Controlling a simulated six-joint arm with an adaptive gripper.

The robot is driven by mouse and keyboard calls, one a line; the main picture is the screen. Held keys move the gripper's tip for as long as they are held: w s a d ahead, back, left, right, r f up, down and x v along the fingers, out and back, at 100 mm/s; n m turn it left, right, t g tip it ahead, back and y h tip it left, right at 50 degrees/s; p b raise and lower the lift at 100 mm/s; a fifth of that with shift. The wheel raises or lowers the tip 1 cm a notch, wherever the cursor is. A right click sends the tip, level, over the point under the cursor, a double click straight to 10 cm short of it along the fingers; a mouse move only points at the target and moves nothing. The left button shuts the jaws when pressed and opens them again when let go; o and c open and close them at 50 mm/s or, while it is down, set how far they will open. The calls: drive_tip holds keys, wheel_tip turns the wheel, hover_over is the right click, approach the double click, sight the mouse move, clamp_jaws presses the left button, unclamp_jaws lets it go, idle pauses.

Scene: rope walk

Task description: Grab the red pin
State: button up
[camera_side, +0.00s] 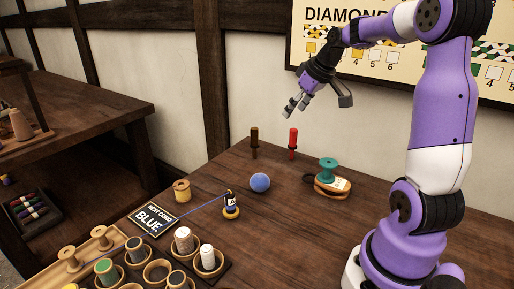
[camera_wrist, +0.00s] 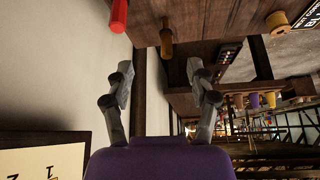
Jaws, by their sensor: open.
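The red pin (camera_side: 293,142) stands upright near the back edge of the wooden table in the side view. In the wrist view the red pin (camera_wrist: 118,14) shows at the top left, cut off by the frame edge. My gripper (camera_side: 289,110) is above the table's back edge, higher than the red pin and apart from it. In the wrist view my gripper (camera_wrist: 158,80) has its two fingers spread, with nothing between them. A brown pin (camera_side: 254,142) stands left of the red pin and also shows in the wrist view (camera_wrist: 166,38).
A blue ball (camera_side: 259,183) and a teal spool on a stacked wooden piece (camera_side: 329,178) stand in front of the pins. A sign reading "BLUE" (camera_side: 152,219), a thread spool (camera_side: 182,191) and several cups with spools are nearer the front. A wall with a poster (camera_side: 390,70) is behind.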

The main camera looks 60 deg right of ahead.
approach(295, 130)
drive_tip(key=x, duration=1)
drive_tip(key=shift+w+d+f, duration=0.1)
drive_tip(key=shift+w+f, duration=0.15)
clamp_jaws()
